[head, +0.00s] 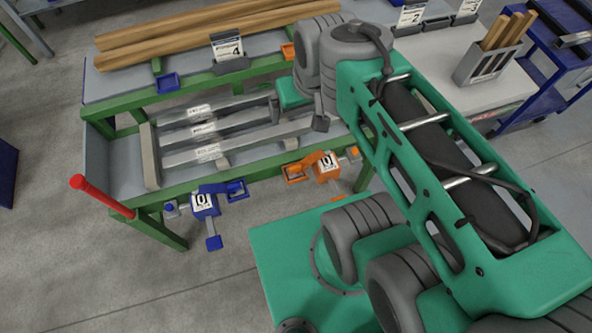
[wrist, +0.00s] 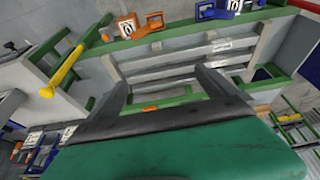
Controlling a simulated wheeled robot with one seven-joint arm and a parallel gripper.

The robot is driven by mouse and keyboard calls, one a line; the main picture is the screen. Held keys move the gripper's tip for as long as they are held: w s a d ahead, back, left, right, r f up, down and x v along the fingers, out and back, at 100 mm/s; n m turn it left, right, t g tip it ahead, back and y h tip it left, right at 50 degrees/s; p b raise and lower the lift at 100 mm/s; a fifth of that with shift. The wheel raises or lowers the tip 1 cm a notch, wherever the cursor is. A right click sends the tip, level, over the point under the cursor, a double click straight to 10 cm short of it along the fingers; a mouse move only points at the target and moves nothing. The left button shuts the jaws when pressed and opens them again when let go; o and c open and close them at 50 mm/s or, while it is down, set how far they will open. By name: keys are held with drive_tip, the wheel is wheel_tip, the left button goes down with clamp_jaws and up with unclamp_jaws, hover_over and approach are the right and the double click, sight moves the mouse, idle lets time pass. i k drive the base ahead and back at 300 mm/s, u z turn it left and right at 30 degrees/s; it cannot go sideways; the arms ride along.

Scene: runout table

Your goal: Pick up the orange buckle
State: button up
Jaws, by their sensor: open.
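The orange buckle (head: 288,50) sits at the front edge of the raised back shelf, just left of my arm in the head view. In the wrist view the orange buckle (wrist: 150,108) shows as a small flat piece just above the dark edge of my gripper body, partly hidden by it. My gripper (head: 297,115) is open and empty over the grey bars on the runout table, on the near side of the buckle. In the wrist view its two dark fingers (wrist: 162,80) stand wide apart with bars beyond them. They are apart from the buckle.
A blue buckle (head: 168,82) lies further left on the same shelf edge. Wooden poles (head: 190,35) and a number sign (head: 227,46) are behind. Blue (head: 205,203) and orange (head: 325,168) clamps and a red handle (head: 100,196) stick out at the table's front.

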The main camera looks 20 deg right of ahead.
sight(291, 171)
drive_tip(key=z, duration=0.85)
drive_tip(key=k, duration=1.25)
drive_tip(key=u, duration=1.4)
drive_tip(key=i, duration=0.45)
